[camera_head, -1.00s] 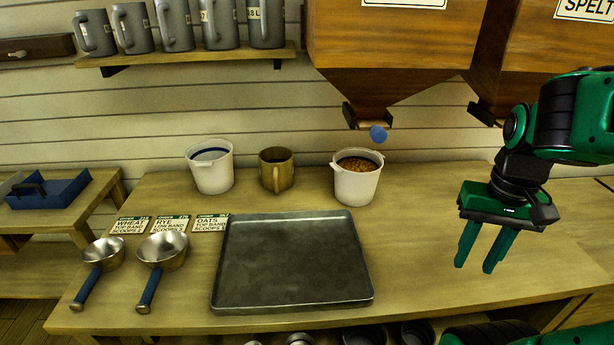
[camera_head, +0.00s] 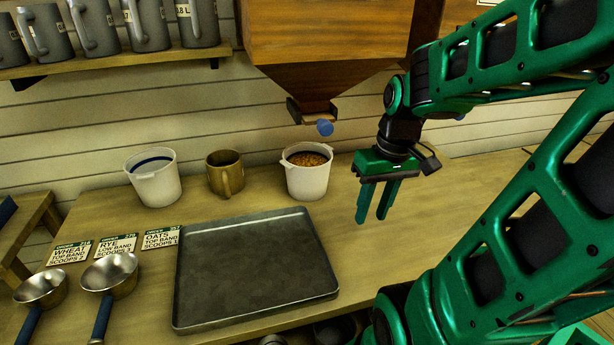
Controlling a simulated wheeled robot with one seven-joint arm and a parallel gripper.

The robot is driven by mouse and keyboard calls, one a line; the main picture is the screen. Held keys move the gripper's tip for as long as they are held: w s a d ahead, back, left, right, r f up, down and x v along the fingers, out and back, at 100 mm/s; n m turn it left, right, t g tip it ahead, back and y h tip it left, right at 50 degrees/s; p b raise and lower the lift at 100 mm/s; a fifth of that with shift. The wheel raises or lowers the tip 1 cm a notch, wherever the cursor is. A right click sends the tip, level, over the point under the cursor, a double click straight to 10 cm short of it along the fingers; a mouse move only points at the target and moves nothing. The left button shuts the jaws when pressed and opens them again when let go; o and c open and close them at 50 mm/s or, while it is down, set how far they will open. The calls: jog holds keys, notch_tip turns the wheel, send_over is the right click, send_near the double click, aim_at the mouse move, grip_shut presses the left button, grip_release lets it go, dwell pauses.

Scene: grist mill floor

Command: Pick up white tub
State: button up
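Two white tubs stand upright at the back of the wooden table. The left white tub (camera_head: 157,182) shows a dark blue band inside its rim, and its bottom is hidden. The right white tub (camera_head: 307,181) holds brown grain and stands below a hopper spout. My gripper (camera_head: 373,219) points down, just right of the right tub and apart from it. Its two green fingers are spread with a gap between them and nothing in it.
A brown mug (camera_head: 225,178) stands between the tubs. A dark metal tray (camera_head: 255,270) fills the table's middle. The wooden hopper (camera_head: 325,80) and its blue knob (camera_head: 325,128) overhang the right tub. Metal scoops (camera_head: 112,275) and label cards (camera_head: 116,246) lie left.

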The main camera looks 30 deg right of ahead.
jog(key=w+d+f+n+t+y, duration=0.1)
jog(key=w+n+y, duration=0.15)
jog(key=w, duration=0.45)
jog(key=w+f+n+t+y, duration=0.1)
jog(key=w+f+n+t, duration=0.1)
jog(key=w+n, duration=0.3)
jog(key=n+t+y, duration=0.3)
jog(key=t, duration=0.2)
send_near(296, 172)
jog(key=x, duration=0.8)
jog(key=shift+w+f, duration=0.3)
jog(key=shift+c, duration=0.3)
grip_shut()
